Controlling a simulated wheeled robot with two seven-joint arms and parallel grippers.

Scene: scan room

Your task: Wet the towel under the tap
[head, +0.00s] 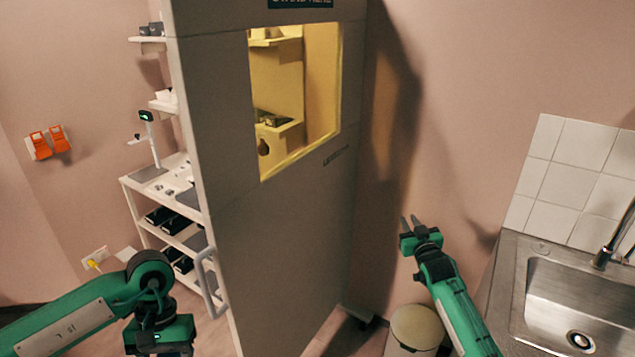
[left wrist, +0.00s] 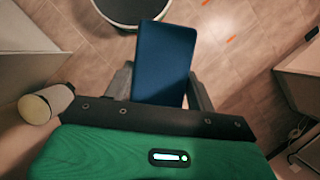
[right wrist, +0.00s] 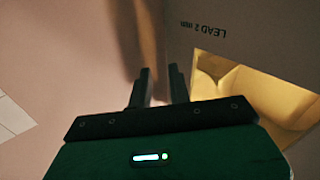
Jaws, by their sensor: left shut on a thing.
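A dark blue, flat rectangular towel (left wrist: 165,62) is between the fingers of my left gripper (left wrist: 162,92) in the left wrist view. My left gripper also shows at the lower left of the head view (head: 160,335), where its fingers and the towel are out of sight. My right gripper (head: 409,224) is open and empty, in front of the wall left of the sink. Its two fingers stand apart in the right wrist view (right wrist: 160,88). The metal tap (head: 613,236) rises at the right edge, over the steel sink (head: 540,318). No water is seen running.
A tall grey screen (head: 285,265) with a yellow-lit window (head: 295,95) and a handle (head: 208,285) stands between my arms. A pale bin (head: 416,327) is beside my right arm. White shelves (head: 140,190) with small items stand behind the screen on the left.

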